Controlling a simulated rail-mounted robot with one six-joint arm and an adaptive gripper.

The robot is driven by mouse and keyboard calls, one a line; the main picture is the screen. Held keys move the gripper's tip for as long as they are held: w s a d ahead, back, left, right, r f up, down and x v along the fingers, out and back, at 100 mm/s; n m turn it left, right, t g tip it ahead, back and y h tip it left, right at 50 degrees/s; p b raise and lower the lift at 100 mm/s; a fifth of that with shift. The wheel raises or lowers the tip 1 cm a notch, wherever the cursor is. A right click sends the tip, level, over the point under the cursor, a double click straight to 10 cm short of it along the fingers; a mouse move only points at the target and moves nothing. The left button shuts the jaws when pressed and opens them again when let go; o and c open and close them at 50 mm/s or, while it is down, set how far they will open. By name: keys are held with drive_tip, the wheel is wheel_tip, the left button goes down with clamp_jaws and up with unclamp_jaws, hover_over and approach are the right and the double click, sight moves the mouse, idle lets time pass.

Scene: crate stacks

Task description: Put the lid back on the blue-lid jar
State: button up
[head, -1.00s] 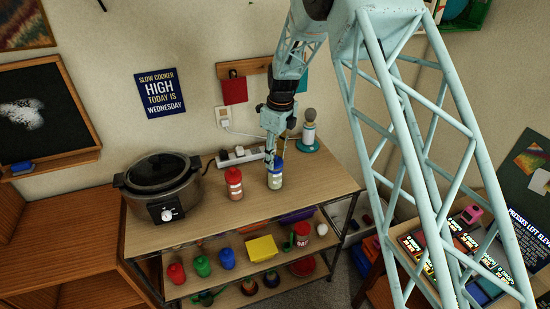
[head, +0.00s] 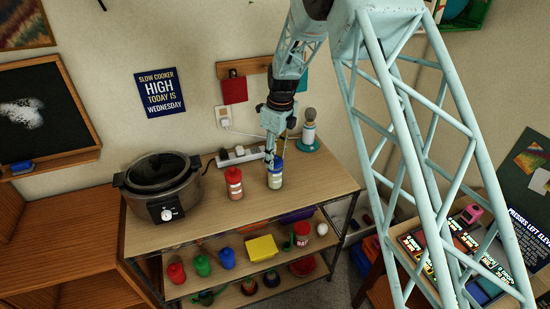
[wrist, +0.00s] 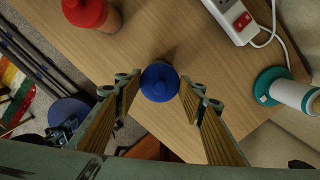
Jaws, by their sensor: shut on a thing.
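The blue-lid jar (head: 275,182) stands upright near the back right of the wooden top, with pale contents and a light label. The blue lid (wrist: 160,83) sits at the jar's mouth, level as far as I can see. Whether it is fully seated cannot be told. My gripper (head: 272,160) points down over the jar from above. In the wrist view, its two ribbed fingers stand on either side of the lid, and it is shut on the lid. The lid hides most of the jar's body in that view.
A red-lid jar (head: 234,183) stands just left of the blue-lid jar. A slow cooker (head: 158,186) is farther left. The front of the top is clear.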

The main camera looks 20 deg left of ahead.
drive_tip(key=o, duration=0.8)
drive_tip(key=o, duration=0.5)
drive_tip(key=shift+c, duration=0.2)
drive_tip(key=shift+r, duration=0.2)
drive_tip(key=shift+r+p, duration=1.4)
drive_tip(key=shift+r, duration=1.9)
clamp_jaws()
